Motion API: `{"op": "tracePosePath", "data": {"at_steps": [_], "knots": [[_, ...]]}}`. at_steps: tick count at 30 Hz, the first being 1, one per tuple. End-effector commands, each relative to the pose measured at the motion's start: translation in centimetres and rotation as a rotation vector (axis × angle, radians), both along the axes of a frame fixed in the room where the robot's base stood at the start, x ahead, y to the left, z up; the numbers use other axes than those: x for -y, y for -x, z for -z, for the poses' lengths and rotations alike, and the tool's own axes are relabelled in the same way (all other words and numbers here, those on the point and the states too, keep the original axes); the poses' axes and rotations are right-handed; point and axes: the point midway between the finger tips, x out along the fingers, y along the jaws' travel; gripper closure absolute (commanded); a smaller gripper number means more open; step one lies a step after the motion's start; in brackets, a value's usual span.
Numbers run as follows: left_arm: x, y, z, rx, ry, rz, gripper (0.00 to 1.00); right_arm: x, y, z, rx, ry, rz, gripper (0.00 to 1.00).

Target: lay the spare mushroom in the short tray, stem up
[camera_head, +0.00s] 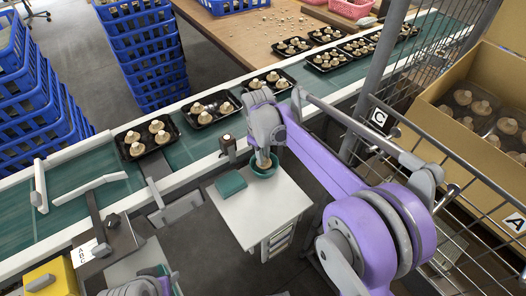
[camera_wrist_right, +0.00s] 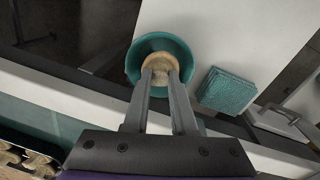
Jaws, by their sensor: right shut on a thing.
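The spare mushroom (camera_wrist_right: 160,64), tan and pale, sits within the teal bowl (camera_wrist_right: 135,62) in the right wrist view. My right gripper (camera_wrist_right: 161,80) reaches down into the bowl, its two fingers shut on the mushroom. In the head view the right gripper (camera_head: 265,157) is over the same bowl (camera_head: 264,172) on a small white cabinet. Black trays of mushrooms stand on the green conveyor. My left gripper is not visible.
A folded teal cloth (camera_head: 230,184) lies beside the bowl on the white cabinet (camera_head: 262,212). A wire fence (camera_head: 440,165) is at right.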

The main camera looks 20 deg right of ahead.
Motion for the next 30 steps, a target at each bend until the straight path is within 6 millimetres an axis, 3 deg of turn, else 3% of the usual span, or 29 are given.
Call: {"op": "tracePosePath", "data": {"at_steps": [6, 30], "knots": [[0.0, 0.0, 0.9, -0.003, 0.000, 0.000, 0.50, 0.0, 0.0, 1.4, 0.001, 0.002, 0.000, 1.00], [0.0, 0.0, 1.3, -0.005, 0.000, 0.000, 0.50, 0.0, 0.0, 2.1, 0.001, 0.002, 0.000, 1.00]]}}
